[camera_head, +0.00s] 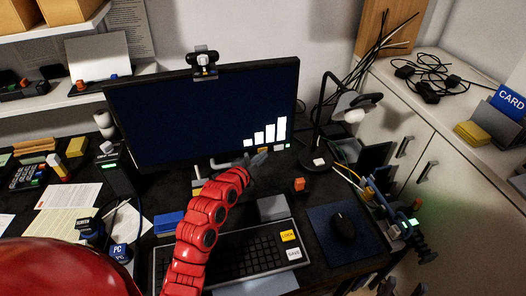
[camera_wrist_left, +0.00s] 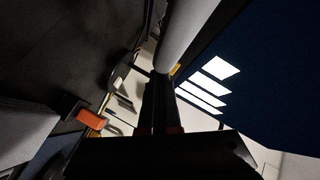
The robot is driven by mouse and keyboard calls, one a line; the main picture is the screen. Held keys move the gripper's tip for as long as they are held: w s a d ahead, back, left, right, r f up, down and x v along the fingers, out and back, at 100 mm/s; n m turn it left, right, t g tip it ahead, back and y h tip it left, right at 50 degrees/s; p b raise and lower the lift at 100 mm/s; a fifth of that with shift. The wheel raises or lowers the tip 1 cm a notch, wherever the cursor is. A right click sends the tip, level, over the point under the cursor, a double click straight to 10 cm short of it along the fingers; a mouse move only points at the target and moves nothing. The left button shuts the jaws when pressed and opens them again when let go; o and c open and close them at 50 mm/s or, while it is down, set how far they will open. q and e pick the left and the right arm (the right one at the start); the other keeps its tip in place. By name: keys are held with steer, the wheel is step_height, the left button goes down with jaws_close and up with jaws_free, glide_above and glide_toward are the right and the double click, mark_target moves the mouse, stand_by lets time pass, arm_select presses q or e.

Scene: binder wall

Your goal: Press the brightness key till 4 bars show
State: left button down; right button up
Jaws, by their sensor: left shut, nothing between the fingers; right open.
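The dark monitor (camera_head: 190,110) shows several white bars (camera_head: 270,133) of rising height at its lower right. They also show slantwise in the left wrist view (camera_wrist_left: 210,82). A small yellow key (camera_head: 263,150) sits on the monitor's bottom edge below the bars, beside a pale key (camera_head: 281,146). My left gripper (camera_head: 260,158) is shut and empty, its tips just below the yellow key. I cannot tell if they touch it. In the left wrist view the shut fingers (camera_wrist_left: 160,95) point toward a sliver of yellow (camera_wrist_left: 177,69). My right gripper is not in view.
A keyboard (camera_head: 250,250) lies below my left arm, with a mouse (camera_head: 343,226) on a blue mat to its right. A desk lamp (camera_head: 318,130) stands right of the monitor. An orange-topped block (camera_head: 299,185) stands near the gripper. Papers lie at left.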

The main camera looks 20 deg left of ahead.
arm_select(q)
steer(key=shift+s+d, duration=0.45)
steer(key=shift+s, duration=0.2)
steer(key=s+d, duration=0.1)
steer(key=s+p, duration=0.1)
steer(key=s+d, duration=0.1)
steer(key=s, duration=0.1)
steer(key=shift+d, duration=0.35)
steer(key=shift+s, duration=0.1)
stand_by(0.6)
